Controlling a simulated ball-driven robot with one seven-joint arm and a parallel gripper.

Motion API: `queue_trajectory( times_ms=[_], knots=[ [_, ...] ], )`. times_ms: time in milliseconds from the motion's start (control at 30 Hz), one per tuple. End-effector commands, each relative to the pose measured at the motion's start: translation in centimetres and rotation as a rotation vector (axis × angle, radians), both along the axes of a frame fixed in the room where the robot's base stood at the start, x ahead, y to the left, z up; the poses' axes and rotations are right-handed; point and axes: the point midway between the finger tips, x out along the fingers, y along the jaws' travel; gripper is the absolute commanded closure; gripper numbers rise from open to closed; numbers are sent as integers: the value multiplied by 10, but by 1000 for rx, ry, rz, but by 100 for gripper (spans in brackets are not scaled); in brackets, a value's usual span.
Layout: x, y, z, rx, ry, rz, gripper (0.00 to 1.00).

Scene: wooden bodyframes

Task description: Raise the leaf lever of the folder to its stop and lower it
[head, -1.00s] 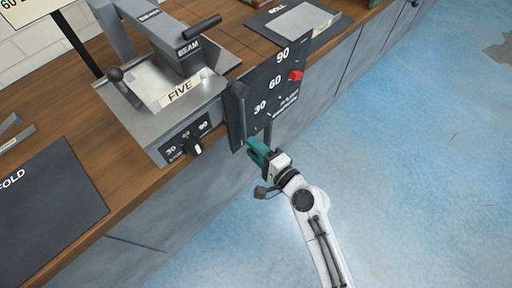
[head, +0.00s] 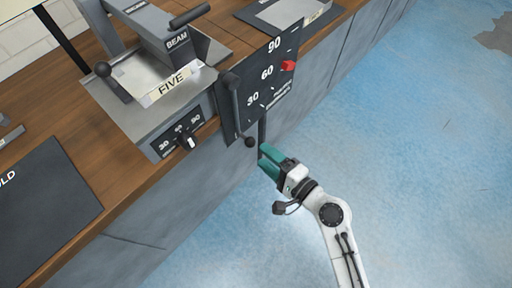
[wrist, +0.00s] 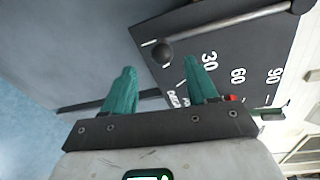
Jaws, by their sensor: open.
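The folder (head: 182,100) stands on the bench with its beam (head: 178,42) and a plate marked FIVE. The leaf lever (head: 236,105) is a dark rod hanging down across the angle plate (head: 270,88), its ball knob (head: 250,142) at the lower end. The red stop (head: 288,66) sits near the 60 mark. My gripper (head: 264,153) has teal fingers and is just below and right of the knob, apart from it. In the wrist view my gripper (wrist: 160,68) is open and empty, with the lever's knob (wrist: 163,52) beyond the gap between the fingertips.
A small dial (head: 188,142) is on the folder's front. The floor (head: 420,150) to the right is clear.

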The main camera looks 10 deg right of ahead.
Motion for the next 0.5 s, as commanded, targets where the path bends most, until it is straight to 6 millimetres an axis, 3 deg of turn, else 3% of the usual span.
queue_trajectory(
  times_ms=[200, 500],
  knots=[
    [-24, -14, 3, -1, 1, 0, 42],
    [-29, -17, 4, 0, -1, 2, 42]
  ],
)
